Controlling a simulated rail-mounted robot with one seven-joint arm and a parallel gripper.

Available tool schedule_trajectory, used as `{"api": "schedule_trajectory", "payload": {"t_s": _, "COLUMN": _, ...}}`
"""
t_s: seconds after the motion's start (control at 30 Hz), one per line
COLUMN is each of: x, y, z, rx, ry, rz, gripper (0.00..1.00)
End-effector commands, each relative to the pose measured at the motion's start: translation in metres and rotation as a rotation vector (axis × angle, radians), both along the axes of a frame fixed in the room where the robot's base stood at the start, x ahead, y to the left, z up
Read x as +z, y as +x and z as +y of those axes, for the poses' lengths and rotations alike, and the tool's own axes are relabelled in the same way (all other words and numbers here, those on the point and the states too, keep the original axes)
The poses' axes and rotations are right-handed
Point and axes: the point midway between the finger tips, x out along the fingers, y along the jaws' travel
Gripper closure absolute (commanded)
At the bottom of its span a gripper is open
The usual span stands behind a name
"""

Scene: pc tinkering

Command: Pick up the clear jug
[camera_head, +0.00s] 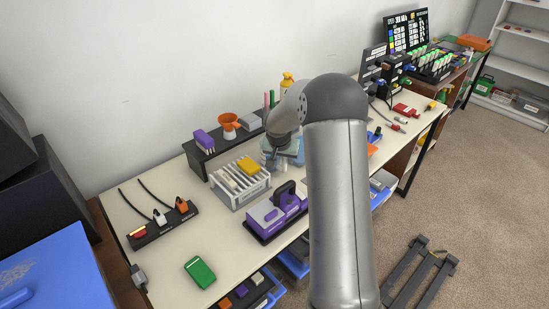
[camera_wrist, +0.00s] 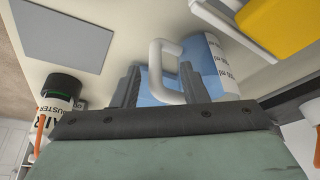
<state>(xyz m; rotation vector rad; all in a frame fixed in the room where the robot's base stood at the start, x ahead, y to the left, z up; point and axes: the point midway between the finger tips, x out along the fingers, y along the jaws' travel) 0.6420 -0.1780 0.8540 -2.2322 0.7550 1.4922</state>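The clear jug (camera_wrist: 213,62) shows in the wrist view as a bluish see-through body with printed measuring marks and a pale loop handle (camera_wrist: 166,48). My gripper (camera_wrist: 160,78) is open, with one dark finger on each side of the handle. The handle lies between the fingers, and I see a gap on at least the left side. The hand hides the lower part of the jug. In the head view my arm and wrist cover most of this spot, and the jug cannot be made out clearly.
An air duster can (camera_wrist: 60,97) stands left of the gripper in the wrist view. A white slotted rack (camera_head: 240,184) with a yellow block (camera_head: 248,165) is close by. A purple device (camera_head: 276,212) sits in front. Bare table lies around the green object (camera_head: 199,271).

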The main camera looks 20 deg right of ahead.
Motion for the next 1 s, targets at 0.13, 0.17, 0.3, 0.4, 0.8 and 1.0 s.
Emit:
{"api": "schedule_trajectory", "payload": {"t_s": 0.13, "x": -0.022, "y": 0.004, "z": -0.009, "rx": -0.001, "ry": 0.002, "rz": 0.004, "gripper": 0.6}}
{"api": "schedule_trajectory", "payload": {"t_s": 0.17, "x": -0.026, "y": 0.005, "z": -0.01, "rx": -0.001, "ry": 0.001, "rz": 0.003, "gripper": 0.6}}
{"api": "schedule_trajectory", "payload": {"t_s": 0.3, "x": -0.034, "y": 0.009, "z": -0.012, "rx": 0.0, "ry": 0.0, "rz": 0.001, "gripper": 0.6}}
{"api": "schedule_trajectory", "payload": {"t_s": 0.4, "x": -0.035, "y": 0.009, "z": -0.012, "rx": -0.001, "ry": 0.0, "rz": 0.0, "gripper": 0.6}}
{"api": "schedule_trajectory", "payload": {"t_s": 0.8, "x": -0.035, "y": 0.009, "z": -0.012, "rx": 0.0, "ry": 0.0, "rz": 0.0, "gripper": 1.0}}
{"api": "schedule_trajectory", "payload": {"t_s": 1.0, "x": -0.034, "y": 0.009, "z": -0.012, "rx": 0.0, "ry": 0.0, "rz": 0.0, "gripper": 1.0}}
